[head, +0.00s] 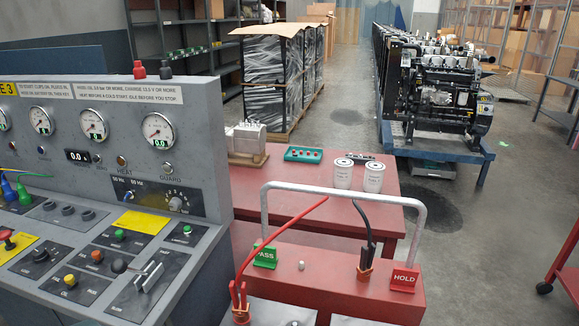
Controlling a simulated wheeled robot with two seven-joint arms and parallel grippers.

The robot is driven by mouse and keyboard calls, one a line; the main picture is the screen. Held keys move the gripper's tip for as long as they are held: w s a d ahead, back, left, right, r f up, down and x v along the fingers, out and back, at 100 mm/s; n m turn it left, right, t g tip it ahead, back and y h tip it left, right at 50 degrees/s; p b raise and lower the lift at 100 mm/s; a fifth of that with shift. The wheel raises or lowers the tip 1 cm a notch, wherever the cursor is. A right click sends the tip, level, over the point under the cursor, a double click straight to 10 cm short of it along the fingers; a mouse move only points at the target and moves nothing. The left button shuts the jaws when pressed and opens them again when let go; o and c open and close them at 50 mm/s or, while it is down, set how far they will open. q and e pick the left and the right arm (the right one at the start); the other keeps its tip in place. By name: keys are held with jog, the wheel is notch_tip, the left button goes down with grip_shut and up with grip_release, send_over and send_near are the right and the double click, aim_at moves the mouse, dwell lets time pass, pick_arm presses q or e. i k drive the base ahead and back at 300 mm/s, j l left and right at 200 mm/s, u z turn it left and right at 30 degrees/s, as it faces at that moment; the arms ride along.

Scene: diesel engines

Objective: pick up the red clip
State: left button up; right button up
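The red clip (238,293) stands upright at the lower middle of the head view, with its red handles up and a copper-coloured part below. A red cable (288,234) runs from it up to the right, to the grey tubular handle. A black clip (366,257) with a copper-coloured lower part stands farther right, with a black cable (362,216) rising from it. What grips or supports the red clip's lower end is cut off or unclear. Neither of my grippers is in view.
A grey control console (100,190) fills the left side. A red cart (330,262) carries a grey tubular handle (345,189), a green PASS plate (265,254) and a red HOLD plate (404,278). A red bench (315,180) with white filters (374,177) stands behind. Open floor lies right.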

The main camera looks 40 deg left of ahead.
aim_at(242, 306)
jog(key=u, duration=1.65)
